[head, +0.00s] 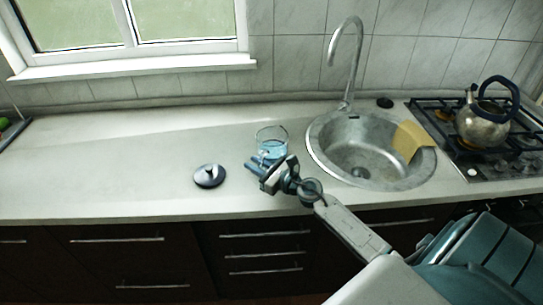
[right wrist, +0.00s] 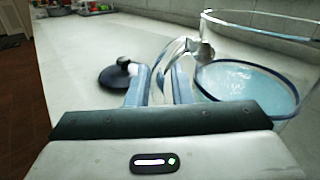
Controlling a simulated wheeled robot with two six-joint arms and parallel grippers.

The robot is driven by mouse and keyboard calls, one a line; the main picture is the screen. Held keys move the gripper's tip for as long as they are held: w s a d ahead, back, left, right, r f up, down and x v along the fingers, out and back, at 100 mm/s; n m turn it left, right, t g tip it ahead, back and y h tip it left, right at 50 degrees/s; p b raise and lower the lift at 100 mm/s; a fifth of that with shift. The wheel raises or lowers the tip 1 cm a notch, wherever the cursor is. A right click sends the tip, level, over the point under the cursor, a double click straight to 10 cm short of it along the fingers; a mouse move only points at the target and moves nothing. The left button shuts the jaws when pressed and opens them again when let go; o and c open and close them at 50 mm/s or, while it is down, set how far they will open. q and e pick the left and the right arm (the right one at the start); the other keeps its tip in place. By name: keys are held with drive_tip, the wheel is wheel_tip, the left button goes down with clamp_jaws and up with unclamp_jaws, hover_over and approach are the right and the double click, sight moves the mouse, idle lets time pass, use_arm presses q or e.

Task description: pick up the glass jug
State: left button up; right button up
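The clear glass jug (head: 271,148) stands upright on the counter left of the sink, with bluish glass or contents low in it. In the right wrist view the jug (right wrist: 250,82) fills the right side, with its handle (right wrist: 185,48) towards my fingers. My right gripper (head: 262,172) is at the jug's near side, and partly covers its lower part in the head view. In the right wrist view its fingers (right wrist: 160,88) are apart, with the lower handle seen between or just beyond them; contact cannot be told. My left gripper is not in view.
A steel lid with a dark knob (head: 209,176) lies left of my right gripper. The round sink (head: 325,150) with a yellow cloth (head: 410,140) is right of the jug. A kettle (head: 482,125) stands on the stove. The left counter is mostly clear.

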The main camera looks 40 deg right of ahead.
clamp_jaws()
drive_tip(key=shift+r, duration=0.1)
drive_tip(key=shift+r, duration=0.2)
